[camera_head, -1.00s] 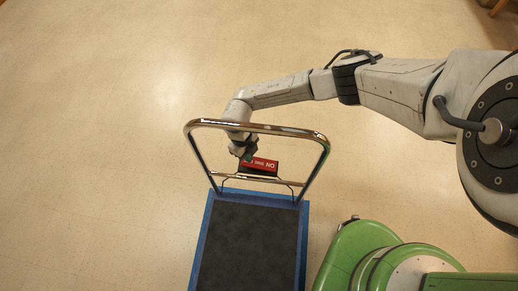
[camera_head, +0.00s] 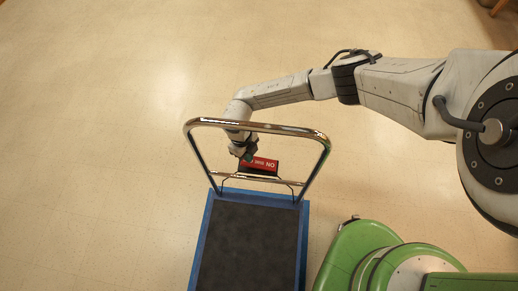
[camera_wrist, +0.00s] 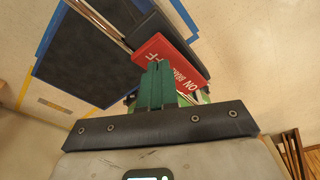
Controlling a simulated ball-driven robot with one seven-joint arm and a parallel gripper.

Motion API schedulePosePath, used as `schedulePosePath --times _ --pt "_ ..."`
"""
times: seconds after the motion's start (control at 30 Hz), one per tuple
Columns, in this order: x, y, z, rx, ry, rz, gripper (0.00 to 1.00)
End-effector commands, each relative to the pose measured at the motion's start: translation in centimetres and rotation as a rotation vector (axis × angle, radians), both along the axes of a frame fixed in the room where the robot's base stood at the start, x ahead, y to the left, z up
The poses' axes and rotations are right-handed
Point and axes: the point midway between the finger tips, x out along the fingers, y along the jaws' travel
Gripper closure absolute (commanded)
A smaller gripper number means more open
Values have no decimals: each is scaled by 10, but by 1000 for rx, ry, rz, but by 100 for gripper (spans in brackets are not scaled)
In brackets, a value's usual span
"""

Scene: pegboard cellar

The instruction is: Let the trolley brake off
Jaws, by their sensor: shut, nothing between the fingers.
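The trolley has a dark deck with a blue rim (camera_head: 200,240) and a chrome push handle (camera_head: 285,130). A red brake plate (camera_head: 264,163) with white lettering, including "ON", sits on a dark block at the handle's lower crossbar. The plate also shows in the wrist view (camera_wrist: 165,57), where part of its lettering is covered. My gripper (camera_head: 247,156) is at the plate's left end, reaching down behind the handle's top bar. Its green fingers (camera_wrist: 155,72) are shut and empty, with their tips over the plate. I cannot tell whether they touch it.
Pale floor (camera_head: 100,150) is open to the left of and behind the trolley. My green base is close to the trolley's right side. The handle's top bar lies close to my wrist. A wooden item (camera_head: 500,7) is far off at the top right.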

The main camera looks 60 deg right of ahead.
Motion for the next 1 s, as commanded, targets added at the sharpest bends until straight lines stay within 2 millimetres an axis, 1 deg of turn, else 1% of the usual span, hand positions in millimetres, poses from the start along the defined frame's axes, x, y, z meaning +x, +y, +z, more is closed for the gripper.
schedulePosePath --times 1.0 --pt "0 0 -15 -1 0 0 100"
